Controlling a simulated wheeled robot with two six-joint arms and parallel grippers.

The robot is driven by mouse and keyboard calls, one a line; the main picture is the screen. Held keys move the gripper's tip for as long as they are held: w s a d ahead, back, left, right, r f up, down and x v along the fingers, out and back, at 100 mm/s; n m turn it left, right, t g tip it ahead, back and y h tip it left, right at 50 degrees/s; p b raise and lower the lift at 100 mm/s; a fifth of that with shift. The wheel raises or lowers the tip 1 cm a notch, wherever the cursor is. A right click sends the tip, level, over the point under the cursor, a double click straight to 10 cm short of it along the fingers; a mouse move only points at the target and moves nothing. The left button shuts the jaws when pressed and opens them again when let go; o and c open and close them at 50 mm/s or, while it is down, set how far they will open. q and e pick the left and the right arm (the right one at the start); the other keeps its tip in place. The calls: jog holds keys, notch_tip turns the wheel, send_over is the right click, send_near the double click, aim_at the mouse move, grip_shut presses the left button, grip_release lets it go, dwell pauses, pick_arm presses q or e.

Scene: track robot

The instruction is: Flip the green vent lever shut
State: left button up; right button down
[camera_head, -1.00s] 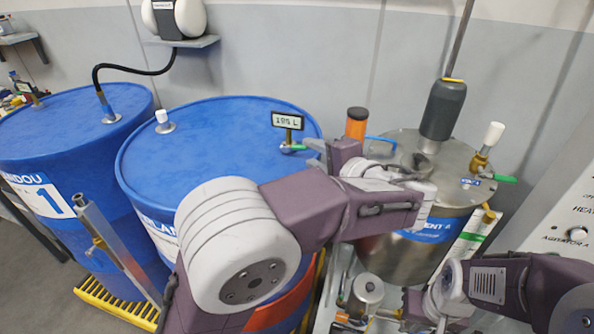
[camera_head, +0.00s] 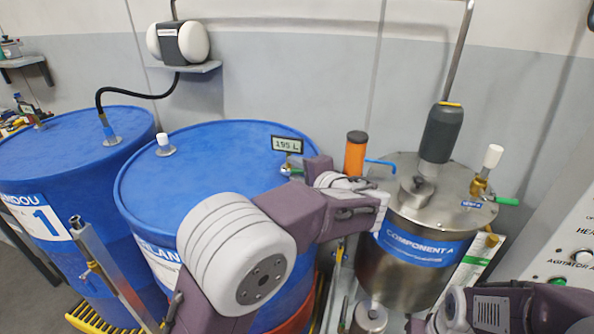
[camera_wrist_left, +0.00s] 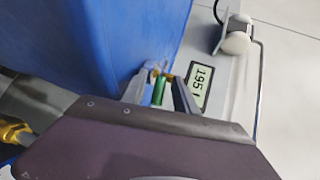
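A green lever (camera_head: 287,170) sits on a fitting below the 195 L display, at the rear right rim of the middle blue drum. It also shows as a green handle (camera_wrist_left: 159,91) in the left wrist view. My left gripper (camera_head: 299,168) is at this fitting. In the wrist view my left gripper (camera_wrist_left: 161,94) has its fingers apart, one on each side of the green handle; I cannot tell whether they touch it. A second green lever (camera_head: 506,201) points right from a brass valve by a small blue label on the steel tank. My right gripper is outside the frame.
The display (camera_head: 288,145) stands close above the left fingers. The middle drum (camera_head: 215,165), an orange cylinder (camera_head: 355,155) and the steel tank (camera_head: 425,275) crowd the left arm. My right forearm (camera_head: 500,312) is at the lower right.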

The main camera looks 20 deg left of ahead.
pick_arm(q)
grip_shut()
jog(key=f+y+b, duration=0.1)
jog(key=b, duration=0.2)
jog(key=shift+f+m+t, duration=0.2)
jog(key=shift+m+t, duration=0.1)
jog(key=shift+m, duration=0.1)
jog(key=shift+y+b, duration=0.3)
jog(key=shift+b, duration=0.15)
jog(key=shift+r+m, duration=0.2)
jog(key=shift+m, duration=0.1)
jog(key=shift+r, duration=0.15)
grip_release()
